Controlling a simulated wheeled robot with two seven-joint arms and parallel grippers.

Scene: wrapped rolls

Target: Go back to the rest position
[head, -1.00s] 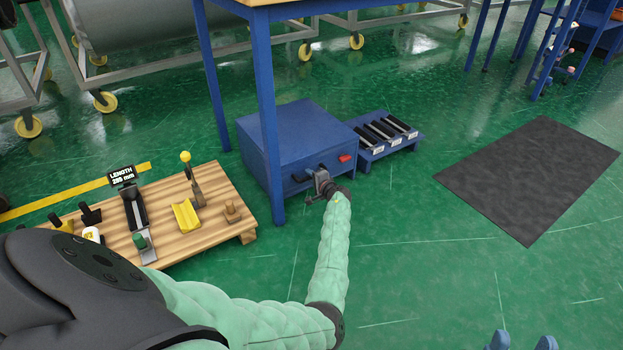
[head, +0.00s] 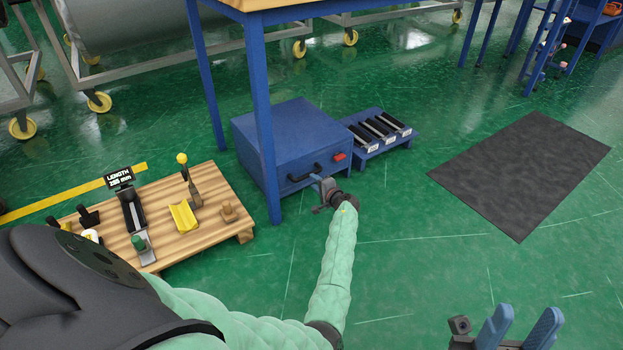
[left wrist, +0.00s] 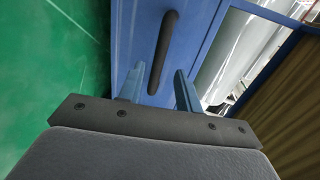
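My left gripper (head: 318,184) is in front of the blue box (head: 290,136), close to its black handle (head: 300,174). My right gripper (head: 520,325) is at the bottom right of the head view, over the green floor. Its two blue fingers are spread and empty.
A blue table leg (head: 263,120) stands beside the box. A wooden board (head: 200,225) with a yellow cradle, levers and a length display lies at left. A blue rack (head: 370,150) of dark bars is right of the box. A dark mat (head: 520,175) lies on open floor.

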